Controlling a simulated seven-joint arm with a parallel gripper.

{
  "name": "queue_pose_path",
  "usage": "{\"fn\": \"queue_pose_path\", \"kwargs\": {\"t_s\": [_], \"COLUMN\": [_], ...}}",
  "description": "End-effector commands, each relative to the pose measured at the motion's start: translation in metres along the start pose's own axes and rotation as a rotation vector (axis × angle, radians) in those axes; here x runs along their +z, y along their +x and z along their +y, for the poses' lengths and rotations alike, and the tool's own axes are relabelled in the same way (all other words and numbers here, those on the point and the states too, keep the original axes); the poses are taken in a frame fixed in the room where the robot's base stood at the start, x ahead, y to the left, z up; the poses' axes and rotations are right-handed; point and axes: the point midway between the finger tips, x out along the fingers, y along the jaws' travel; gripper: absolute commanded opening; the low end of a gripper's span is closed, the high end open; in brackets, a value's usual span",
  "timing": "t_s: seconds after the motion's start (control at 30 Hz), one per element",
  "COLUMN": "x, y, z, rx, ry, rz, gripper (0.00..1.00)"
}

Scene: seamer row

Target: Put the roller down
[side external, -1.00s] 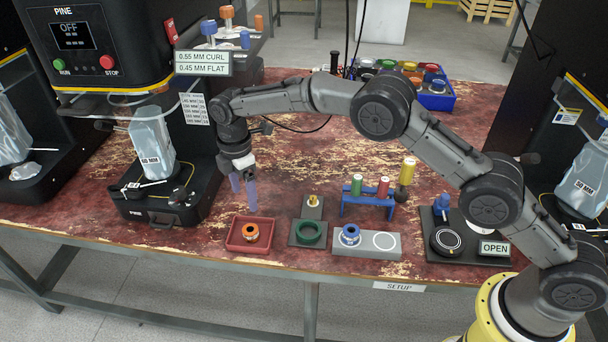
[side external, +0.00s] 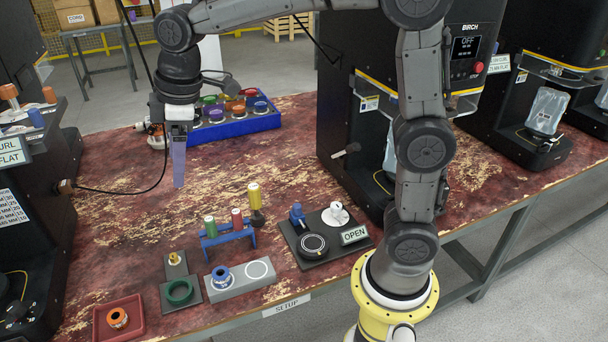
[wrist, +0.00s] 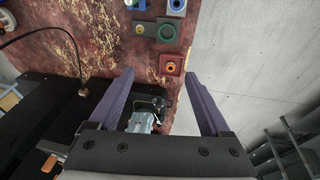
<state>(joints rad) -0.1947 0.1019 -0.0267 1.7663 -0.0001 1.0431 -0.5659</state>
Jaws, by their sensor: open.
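An orange roller (side external: 117,318) stands in a small red tray (side external: 136,304) at the front left of the table. A blue-flanged roller (side external: 221,274) stands on the left part of a grey block (side external: 250,284), beside an empty white ring mark. My gripper (side external: 178,184) is raised above the table, well behind the tray, with its purple fingers pointing down. In the wrist view my gripper (wrist: 160,76) has its fingers wide apart and holds nothing. The red tray (wrist: 163,70) with the orange roller (wrist: 171,67) shows beyond the fingertips.
A green ring (side external: 179,292) lies on a dark plate between tray and block. A blue rack (side external: 228,238) holds green and red spools. A blue bin (side external: 235,126) of coloured parts stands behind. A plate with an OPEN sign (side external: 355,235) is to the right. The middle table is fairly clear.

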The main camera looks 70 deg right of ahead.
Motion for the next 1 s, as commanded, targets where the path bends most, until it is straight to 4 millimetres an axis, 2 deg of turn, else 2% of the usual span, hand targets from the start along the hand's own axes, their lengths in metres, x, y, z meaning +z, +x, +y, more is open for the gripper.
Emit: {"fn": "queue_pose_path", "kwargs": {"t_s": [0.03, 0.2, 0.33, 0.5, 0.6, 0.7, 1.0], "x": [0.021, 0.085, 0.134, 0.186, 0.206, 0.218, 0.223], "y": [-0.014, -0.041, -0.049, -0.045, -0.039, -0.035, -0.032], "z": [-0.005, -0.028, -0.05, -0.08, -0.093, -0.101, -0.104], "rx": [0.017, 0.059, 0.088, 0.118, 0.129, 0.135, 0.137], "ry": [0.06, 0.266, 0.424, 0.605, 0.68, 0.725, 0.748], "rz": [0.018, 0.07, 0.112, 0.166, 0.189, 0.203, 0.209], "gripper": [0.81, 0.81, 0.81, 0.81, 0.81, 0.81, 0.81]}}
